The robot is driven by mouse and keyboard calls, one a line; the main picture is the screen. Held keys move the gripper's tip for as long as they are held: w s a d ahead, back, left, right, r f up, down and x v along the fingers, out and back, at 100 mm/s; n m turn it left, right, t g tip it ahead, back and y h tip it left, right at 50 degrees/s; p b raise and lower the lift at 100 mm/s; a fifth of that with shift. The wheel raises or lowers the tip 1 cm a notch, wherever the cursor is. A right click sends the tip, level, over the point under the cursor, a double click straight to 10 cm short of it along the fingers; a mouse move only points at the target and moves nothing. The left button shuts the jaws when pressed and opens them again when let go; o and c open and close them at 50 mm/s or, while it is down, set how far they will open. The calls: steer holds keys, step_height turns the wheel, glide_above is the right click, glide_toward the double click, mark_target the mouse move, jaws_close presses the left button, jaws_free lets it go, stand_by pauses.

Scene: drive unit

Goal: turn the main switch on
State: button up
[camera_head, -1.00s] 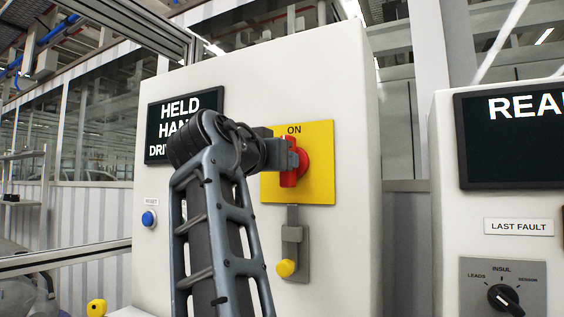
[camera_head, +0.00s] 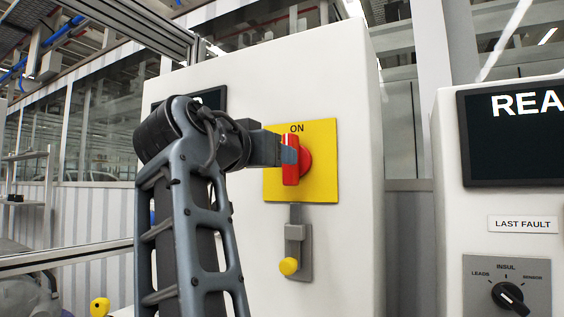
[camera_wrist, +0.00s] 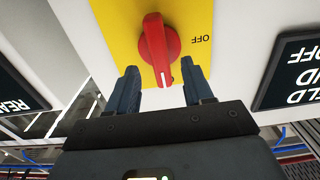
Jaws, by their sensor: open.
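The main switch is a red rotary knob (camera_head: 304,160) on a yellow plate (camera_head: 325,188) marked ON at its top. Its handle stands upright, in line with the ON label. In the wrist view, which is upside down, the red knob (camera_wrist: 157,42) shows a white mark at its end on the ON side, and OFF is printed off to the side. My gripper (camera_wrist: 161,74) is open, with a finger on each side of the handle's end and visible gaps to both. In the head view my gripper (camera_head: 287,155) partly covers the knob's left side; contact cannot be told.
A grey latch with a yellow knob (camera_head: 289,267) sits below the plate. My arm covers most of the dark screen (camera_head: 215,98) on the left. A second cabinet with a READ... screen (camera_head: 515,150) and a black selector (camera_head: 508,296) stands at right.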

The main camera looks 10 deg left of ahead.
steer(key=shift+v, duration=1.6)
steer(key=shift+r, duration=0.1)
